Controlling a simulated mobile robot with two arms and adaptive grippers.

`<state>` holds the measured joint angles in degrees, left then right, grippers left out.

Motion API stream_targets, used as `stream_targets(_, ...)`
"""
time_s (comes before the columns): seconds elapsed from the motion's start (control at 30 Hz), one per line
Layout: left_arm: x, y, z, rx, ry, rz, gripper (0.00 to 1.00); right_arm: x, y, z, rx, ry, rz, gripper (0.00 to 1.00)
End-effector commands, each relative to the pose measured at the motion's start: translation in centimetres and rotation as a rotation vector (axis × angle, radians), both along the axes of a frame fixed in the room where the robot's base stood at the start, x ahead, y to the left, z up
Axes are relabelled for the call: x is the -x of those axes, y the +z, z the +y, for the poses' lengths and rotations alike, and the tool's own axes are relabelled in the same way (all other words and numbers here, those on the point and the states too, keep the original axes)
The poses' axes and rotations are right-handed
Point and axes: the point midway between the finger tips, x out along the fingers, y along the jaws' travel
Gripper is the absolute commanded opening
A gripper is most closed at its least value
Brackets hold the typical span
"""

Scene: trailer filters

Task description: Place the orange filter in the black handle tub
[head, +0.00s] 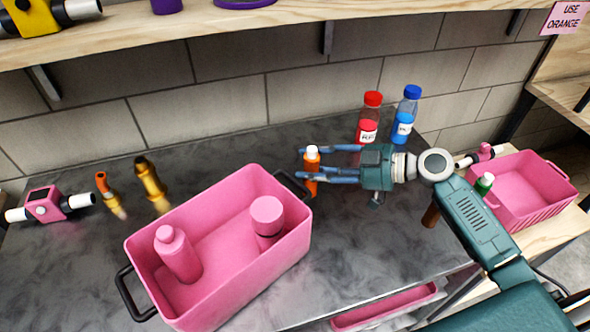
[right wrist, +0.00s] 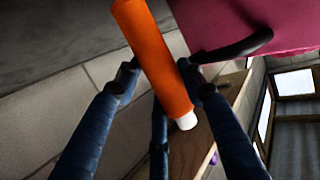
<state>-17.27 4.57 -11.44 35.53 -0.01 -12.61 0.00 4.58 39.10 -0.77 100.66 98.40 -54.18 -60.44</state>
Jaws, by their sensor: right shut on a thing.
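The orange filter (head: 312,172) is a slim orange cylinder with a white end. My right gripper (head: 314,168) is shut on it and holds it near the back right corner of the pink tub with black handles (head: 150,262). In the right wrist view the blue fingers (right wrist: 165,85) close around the orange filter (right wrist: 155,60), which looks tilted there. The filter is outside the tub, beside its right black handle (head: 292,184). Whether it touches the counter, I cannot tell. Two pink bottles (head: 177,255) stand inside the tub. My left gripper is not in view.
A red bottle (head: 369,118) and a blue bottle (head: 405,114) stand behind my right gripper. A pink device (head: 50,204) and two orange-yellow items (head: 151,183) are at the left. Another pink tub (head: 530,190) is at the right. A shelf (head: 260,25) runs above.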

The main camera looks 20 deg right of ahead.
Motion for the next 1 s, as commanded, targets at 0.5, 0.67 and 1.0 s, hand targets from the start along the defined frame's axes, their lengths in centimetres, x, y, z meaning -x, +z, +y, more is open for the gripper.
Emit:
stream_targets(0.5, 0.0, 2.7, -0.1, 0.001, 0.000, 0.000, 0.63, -2.6, -2.0, 3.6, -0.003, 0.001, -0.003, 0.13)
stream_targets(0.67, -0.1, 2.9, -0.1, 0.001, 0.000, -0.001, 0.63, -2.4, -3.7, 3.2, 0.000, -0.001, 0.001, 0.13)
stream_targets(1.0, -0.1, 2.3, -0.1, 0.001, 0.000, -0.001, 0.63, -2.4, -4.1, 3.2, 0.001, -0.001, -0.001, 0.13)
